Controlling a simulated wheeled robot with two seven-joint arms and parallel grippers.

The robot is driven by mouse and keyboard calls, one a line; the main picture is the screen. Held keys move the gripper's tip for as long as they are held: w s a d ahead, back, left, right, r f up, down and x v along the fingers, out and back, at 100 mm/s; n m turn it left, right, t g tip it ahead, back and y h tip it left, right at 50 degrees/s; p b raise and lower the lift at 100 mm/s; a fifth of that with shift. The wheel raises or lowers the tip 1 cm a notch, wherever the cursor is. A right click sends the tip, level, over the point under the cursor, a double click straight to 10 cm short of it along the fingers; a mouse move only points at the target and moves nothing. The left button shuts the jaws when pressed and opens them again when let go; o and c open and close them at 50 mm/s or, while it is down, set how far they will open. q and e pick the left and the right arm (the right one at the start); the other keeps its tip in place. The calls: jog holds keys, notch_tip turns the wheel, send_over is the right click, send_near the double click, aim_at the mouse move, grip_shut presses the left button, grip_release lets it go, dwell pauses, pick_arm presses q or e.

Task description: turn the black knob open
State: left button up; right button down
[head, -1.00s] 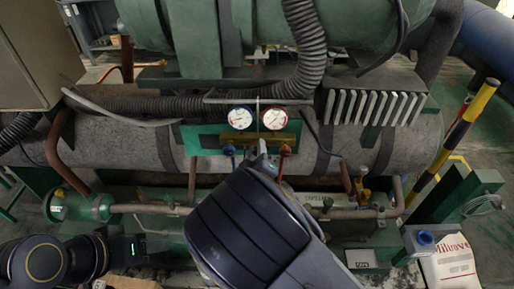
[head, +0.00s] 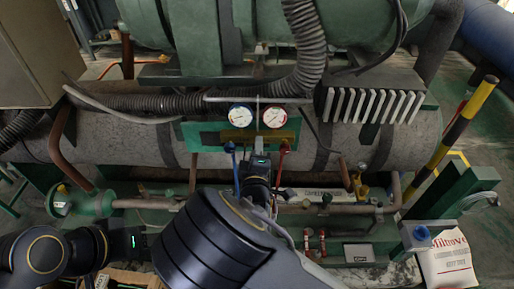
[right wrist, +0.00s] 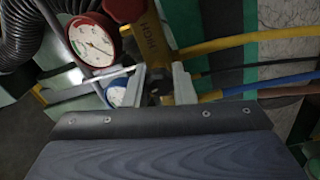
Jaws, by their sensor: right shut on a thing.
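The black knob (right wrist: 155,88) shows in the right wrist view as a small dark shape, mostly hidden between the pale fingers of my right gripper (right wrist: 162,84). These fingers are shut on it, just below a yellow manifold body (right wrist: 155,38) marked HIGH. In the head view my right gripper (head: 259,154) is in front of the manifold under the two gauges, and its body hides the knob. My left gripper (head: 135,241) is low on the left; its fingers cannot be made out.
A blue-rimmed gauge (head: 240,116) and a red-rimmed gauge (head: 274,117) sit above. A red knob (right wrist: 124,9) and yellow and blue hoses are close to the right gripper. A green post (head: 462,198) and a white bag (head: 447,257) stand at the right.

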jog(key=c, duration=1.2)
grip_release()
jog(key=shift+s, duration=0.15)
jog(key=s+b, duration=0.1)
jog(key=s, duration=0.6)
jog(key=shift+s+a+b, duration=0.15)
jog(key=shift+s+b, duration=0.15)
jog(key=shift+b, duration=0.05)
